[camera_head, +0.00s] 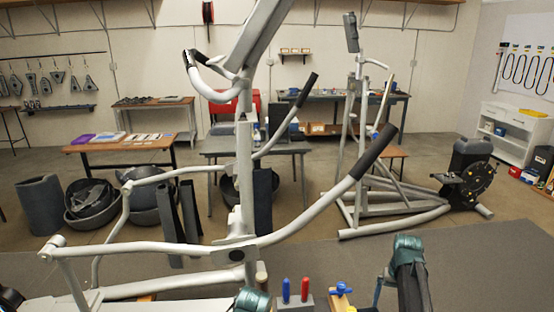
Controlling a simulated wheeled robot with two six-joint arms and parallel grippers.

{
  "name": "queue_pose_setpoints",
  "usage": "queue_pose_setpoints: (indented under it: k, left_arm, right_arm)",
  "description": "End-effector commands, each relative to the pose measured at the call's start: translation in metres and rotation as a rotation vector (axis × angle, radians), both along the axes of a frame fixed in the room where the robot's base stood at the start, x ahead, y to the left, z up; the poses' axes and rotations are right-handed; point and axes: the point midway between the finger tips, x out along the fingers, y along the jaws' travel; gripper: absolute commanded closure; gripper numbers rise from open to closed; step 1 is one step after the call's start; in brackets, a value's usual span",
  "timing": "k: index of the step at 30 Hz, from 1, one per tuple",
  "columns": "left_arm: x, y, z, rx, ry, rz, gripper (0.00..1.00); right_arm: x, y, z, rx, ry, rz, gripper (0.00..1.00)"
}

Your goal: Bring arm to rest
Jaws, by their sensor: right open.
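My right arm comes up from the bottom edge at the lower right, a dark link with a teal joint at its top. My right gripper (384,276) shows beside that joint, open, with nothing seen in it. Its tips are partly cut off or hard to make out. A teal part of my left arm (252,298) shows at the bottom edge, in front of the near elliptical trainer (242,185). Its jaws cannot be made out. The white-grey trainer stands across the foreground, with its long handle bars with dark grips reaching right.
Blue and red handled tools (295,289) stand in a grey holder at the bottom centre, beside a yellow-and-blue item (341,291). A second elliptical (362,180) stands behind on the right. Benches (124,146), dark tubs (92,203) and a white cabinet (514,130) line the back. The grey mat is open at right.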

Motion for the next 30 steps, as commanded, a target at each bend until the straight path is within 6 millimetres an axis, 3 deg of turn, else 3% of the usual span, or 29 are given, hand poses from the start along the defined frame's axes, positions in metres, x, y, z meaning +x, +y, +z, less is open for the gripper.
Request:
queue_pose_setpoints:
  k: [1,19,24,30]
  left_arm:
    - [0.0,0.0,-0.013,0.0,0.0,0.0,0.0]
    - [0.0,0.0,-0.088,0.0,0.0,0.0,0.0]
    - [0.0,0.0,-0.102,0.0,0.0,0.0,0.0]
    - [0.0,0.0,-0.104,0.0,0.0,0.0,0.0]
  right_arm:
    - [0.0,0.0,-0.013,0.0,0.0,0.0,0.0]
    - [0.0,0.0,-0.088,0.0,0.0,0.0,0.0]
    - [0.0,0.0,-0.102,0.0,0.0,0.0,0.0]
    - [0.0,0.0,-0.104,0.0,0.0,0.0,0.0]
